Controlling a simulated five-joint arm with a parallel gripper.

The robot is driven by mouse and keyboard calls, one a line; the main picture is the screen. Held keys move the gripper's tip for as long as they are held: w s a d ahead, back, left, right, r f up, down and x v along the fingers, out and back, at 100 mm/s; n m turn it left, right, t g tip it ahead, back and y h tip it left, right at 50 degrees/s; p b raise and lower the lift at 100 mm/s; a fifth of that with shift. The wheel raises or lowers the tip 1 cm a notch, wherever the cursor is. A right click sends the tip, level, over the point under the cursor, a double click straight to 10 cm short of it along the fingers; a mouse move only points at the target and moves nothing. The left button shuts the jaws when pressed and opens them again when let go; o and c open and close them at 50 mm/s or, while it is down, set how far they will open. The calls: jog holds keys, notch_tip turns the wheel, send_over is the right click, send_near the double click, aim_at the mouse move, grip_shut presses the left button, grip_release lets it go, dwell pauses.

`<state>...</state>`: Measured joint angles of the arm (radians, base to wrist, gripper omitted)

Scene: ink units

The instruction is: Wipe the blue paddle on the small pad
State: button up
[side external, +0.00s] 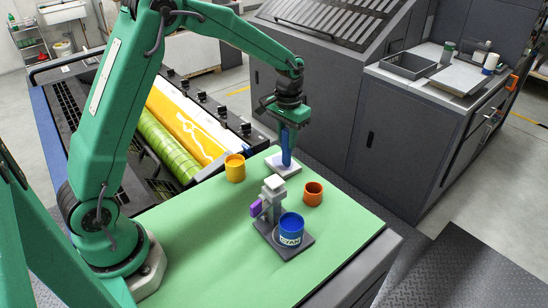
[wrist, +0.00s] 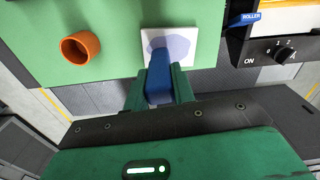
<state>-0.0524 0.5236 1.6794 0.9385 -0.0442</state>
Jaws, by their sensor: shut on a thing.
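My gripper (side external: 288,122) is shut on the blue paddle (side external: 286,149), which hangs upright below it. The paddle's lower end is at the small pad (side external: 290,168), a white square near the back edge of the green mat (side external: 215,222). In the wrist view the paddle (wrist: 160,78) sits between my gripper's fingers (wrist: 160,88), over the lower part of the pad (wrist: 187,35). A pale blue smear shows on the pad around the paddle. I cannot tell whether the paddle touches the pad.
An orange-red cup (side external: 313,193) and a yellow cup (side external: 235,168) stand near the pad. A blue tub (side external: 291,229) labelled CYAN stands on a dark base beside a grey stand (side external: 272,200) with a purple part. Press rollers (side external: 185,125) lie behind left; the mat's front is clear.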

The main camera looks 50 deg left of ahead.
jog(key=shift+d, duration=0.15)
jog(key=shift+s+d+f, duration=0.1)
jog(key=shift+d+f, duration=0.05)
jog(key=shift+d, duration=0.5)
notch_tip(320, 180, up, 6)
dwell(0.6)
jog(key=shift+d, duration=0.1)
dwell(0.4)
